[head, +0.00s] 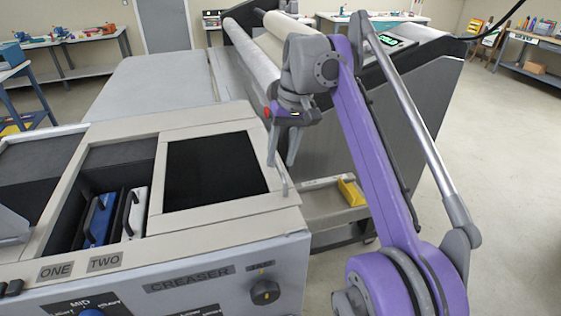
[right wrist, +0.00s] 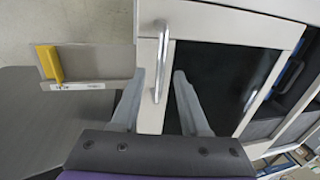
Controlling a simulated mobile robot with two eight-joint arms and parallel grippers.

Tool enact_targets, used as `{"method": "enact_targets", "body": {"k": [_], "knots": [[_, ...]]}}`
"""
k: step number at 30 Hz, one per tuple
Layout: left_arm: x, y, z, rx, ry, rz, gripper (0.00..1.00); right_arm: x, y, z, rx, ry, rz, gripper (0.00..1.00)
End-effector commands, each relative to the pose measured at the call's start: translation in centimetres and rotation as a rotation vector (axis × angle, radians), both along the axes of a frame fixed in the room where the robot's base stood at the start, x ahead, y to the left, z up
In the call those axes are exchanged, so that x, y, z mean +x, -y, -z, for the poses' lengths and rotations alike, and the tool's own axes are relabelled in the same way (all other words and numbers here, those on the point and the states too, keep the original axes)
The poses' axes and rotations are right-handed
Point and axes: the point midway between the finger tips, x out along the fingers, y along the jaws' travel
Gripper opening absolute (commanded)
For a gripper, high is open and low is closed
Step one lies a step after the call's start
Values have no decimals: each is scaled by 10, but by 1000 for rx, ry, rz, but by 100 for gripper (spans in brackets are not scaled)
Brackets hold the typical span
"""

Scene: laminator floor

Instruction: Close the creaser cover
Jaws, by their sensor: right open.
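The creaser (head: 170,283) is a grey machine at the lower left of the head view. Its cover, a light frame around a dark window (head: 215,170), lies about flat on the top right; I cannot tell whether it is fully down. A slim metal handle (head: 280,180) is on its right edge; the handle (right wrist: 162,65) also shows upright in the right wrist view. My right gripper (head: 282,150) is open and empty, pointing down near the handle. In the right wrist view its fingers (right wrist: 158,100) lie on either side of the handle's line. My left gripper is out of view.
Open bays left of the window hold a blue cassette (head: 98,218) and a white one (head: 134,212). A large roller machine (head: 390,120) stands behind my right arm. A low shelf with a yellow block (head: 351,191) is right of the creaser. The floor at right is clear.

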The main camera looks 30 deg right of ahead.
Motion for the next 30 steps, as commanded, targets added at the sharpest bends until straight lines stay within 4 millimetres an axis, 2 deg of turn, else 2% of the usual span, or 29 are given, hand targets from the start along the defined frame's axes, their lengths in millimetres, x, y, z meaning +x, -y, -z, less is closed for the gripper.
{"method": "enact_targets", "body": {"k": [3, 11, 12, 14, 19, 30], "knots": [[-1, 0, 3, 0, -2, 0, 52, 0, -2, 7, 0, 0, 0, 45], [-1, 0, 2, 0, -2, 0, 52, 0, -2, 8, 0, 1, 0, 45], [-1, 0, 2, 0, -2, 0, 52, 0, -2, 8, 0, 1, 0, 43], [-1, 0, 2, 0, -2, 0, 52, 0, -2, 7, 0, 1, 0, 32], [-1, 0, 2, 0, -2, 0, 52, 0, -2, 7, 0, 0, 0, 2], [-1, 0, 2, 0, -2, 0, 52, 0, -2, 7, 0, 0, 0, 0]]}}
